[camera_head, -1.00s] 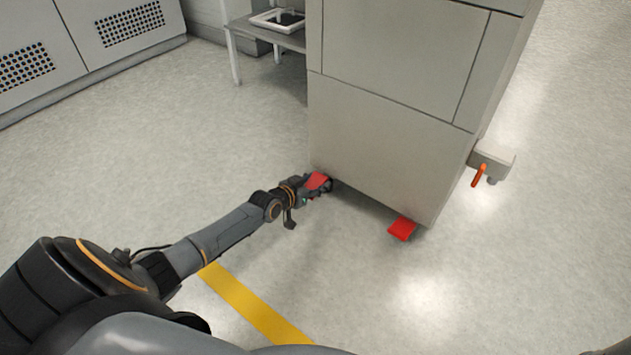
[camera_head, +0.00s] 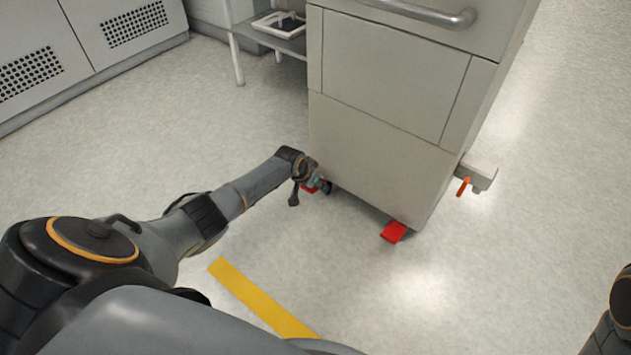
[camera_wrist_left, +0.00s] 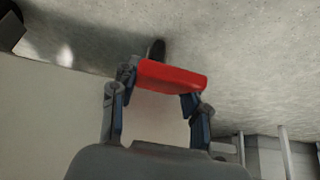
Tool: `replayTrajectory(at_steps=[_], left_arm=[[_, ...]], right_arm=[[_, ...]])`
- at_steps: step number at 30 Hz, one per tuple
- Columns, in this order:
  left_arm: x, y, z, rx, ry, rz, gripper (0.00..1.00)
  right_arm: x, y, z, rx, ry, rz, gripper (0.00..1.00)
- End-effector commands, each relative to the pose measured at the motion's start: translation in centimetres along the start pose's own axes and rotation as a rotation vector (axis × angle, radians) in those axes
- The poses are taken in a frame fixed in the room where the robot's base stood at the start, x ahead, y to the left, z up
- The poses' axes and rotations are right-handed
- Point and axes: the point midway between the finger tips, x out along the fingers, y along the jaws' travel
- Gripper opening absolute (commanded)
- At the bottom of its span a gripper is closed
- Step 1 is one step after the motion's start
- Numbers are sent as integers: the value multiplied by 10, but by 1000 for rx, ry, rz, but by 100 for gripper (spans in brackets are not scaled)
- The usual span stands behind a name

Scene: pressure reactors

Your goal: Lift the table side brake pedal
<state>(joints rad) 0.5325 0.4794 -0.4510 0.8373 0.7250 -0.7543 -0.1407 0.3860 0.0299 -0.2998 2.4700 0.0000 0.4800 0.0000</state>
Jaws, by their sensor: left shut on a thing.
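A red brake pedal (camera_head: 310,189) sticks out at the bottom left corner of the grey cabinet, on the side near the small table. It is mostly hidden by my left gripper (camera_head: 322,186) in the head view. In the left wrist view the red pedal (camera_wrist_left: 172,76) lies between the two fingers of the left gripper (camera_wrist_left: 158,88), which is shut on it. A second red pedal (camera_head: 394,232) sits at the cabinet's bottom right corner, with nothing touching it. My right gripper is not in view.
The grey cabinet (camera_head: 380,150) stands in front, with a bar handle (camera_head: 420,12) at its top. A small table (camera_head: 268,36) stands behind at the left. The floor in front is clear, with a yellow stripe (camera_head: 262,298).

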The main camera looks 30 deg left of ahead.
Motion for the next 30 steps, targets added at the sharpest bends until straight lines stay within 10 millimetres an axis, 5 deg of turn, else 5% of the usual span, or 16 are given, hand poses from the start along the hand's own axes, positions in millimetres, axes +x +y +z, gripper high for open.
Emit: replayTrajectory(at_steps=[18,19,22,30], left_arm=[[-1,0,-2,1,-49,0,0],[-1,0,-2,1,-49,0,48],[-1,0,-2,1,-49,0,68],[-1,0,-2,0,-50,0,70]], right_arm=[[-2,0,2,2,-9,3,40],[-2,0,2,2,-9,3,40],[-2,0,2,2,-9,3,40],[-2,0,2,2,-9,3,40]])
